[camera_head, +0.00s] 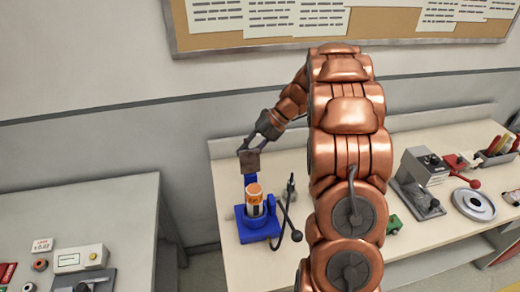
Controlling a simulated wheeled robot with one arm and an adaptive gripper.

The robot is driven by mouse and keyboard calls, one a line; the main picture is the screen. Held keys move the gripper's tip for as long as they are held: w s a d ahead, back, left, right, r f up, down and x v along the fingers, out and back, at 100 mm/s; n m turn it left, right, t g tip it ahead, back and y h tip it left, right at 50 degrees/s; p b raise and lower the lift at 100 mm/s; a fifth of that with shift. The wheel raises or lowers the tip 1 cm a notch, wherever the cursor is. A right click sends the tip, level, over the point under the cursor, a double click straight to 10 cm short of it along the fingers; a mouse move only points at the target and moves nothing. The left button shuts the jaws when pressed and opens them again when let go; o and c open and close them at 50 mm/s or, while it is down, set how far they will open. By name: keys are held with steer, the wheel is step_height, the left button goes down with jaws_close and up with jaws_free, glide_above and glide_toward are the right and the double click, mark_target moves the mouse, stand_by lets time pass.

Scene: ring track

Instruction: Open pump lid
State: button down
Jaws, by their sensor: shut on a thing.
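The pump (258,230) is a blue unit near the left end of the bench. An orange and white cylinder (254,199) stands upright in it, its top uncovered. A blue upright piece, apparently the pump lid (250,179), stands up behind the cylinder. My gripper (249,164) reaches down from above and is shut at the top of this blue piece. Its squarish grey-brown end hides the piece's upper edge, so the exact contact does not show.
A dark lever with a ball knob (296,236) stands just right of the pump. My copper arm covers the bench middle. A grey lever machine (420,175) and a round grey disc (474,204) are at the right. A separate left table (110,205) holds control boxes.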

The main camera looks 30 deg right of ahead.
steer(key=shift+f, duration=0.1)
stand_by(0.4)
steer(key=c, duration=1)
jaws_free()
steer(key=shift+c, duration=0.2)
steer(key=v, duration=1.2)
